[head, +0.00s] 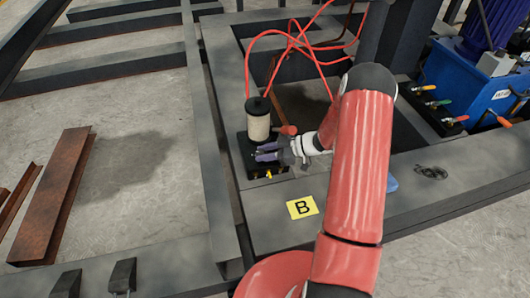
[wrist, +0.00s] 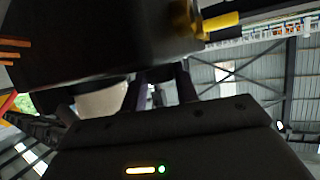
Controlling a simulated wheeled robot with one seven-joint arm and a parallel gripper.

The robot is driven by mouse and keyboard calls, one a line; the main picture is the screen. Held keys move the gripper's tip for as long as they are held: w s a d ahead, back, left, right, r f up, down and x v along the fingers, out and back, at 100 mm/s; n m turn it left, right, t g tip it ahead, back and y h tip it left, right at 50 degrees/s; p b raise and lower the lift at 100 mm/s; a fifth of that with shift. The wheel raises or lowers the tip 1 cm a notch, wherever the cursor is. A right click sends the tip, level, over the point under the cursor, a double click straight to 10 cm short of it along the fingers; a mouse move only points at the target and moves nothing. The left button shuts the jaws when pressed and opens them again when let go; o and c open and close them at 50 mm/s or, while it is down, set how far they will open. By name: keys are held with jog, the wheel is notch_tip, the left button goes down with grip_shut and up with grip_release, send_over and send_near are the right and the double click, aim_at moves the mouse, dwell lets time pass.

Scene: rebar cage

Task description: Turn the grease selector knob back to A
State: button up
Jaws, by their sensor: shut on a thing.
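The grease unit is a black block (head: 250,172) with a beige cylindrical reservoir (head: 258,124) upright on it, on the grey steel frame. My gripper (head: 264,152) comes in from the right with its purple fingers at the block, just below the reservoir. The fingers are shut on the grease selector knob, which they hide. In the wrist view the two dark fingers (wrist: 160,88) reach up under a black body (wrist: 100,40). A yellow fitting (wrist: 218,22) sticks out of that body; small yellow parts (head: 268,175) show at the block's front. The knob's pointer and letters cannot be read.
A red-orange rounded handle (head: 288,130) is close behind my gripper. Red hoses (head: 285,38) rise behind the reservoir. A blue unit (head: 480,92) and a row of coloured valve levers (head: 437,103) stand at right.

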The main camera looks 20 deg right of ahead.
jog(key=o, duration=1)
jog(key=shift+c, duration=0.2)
jog(key=v, duration=0.7)
jog(key=shift+s+d+r, duration=0.1)
jog(key=shift+d, duration=0.2)
jog(key=shift+d, duration=0.1)
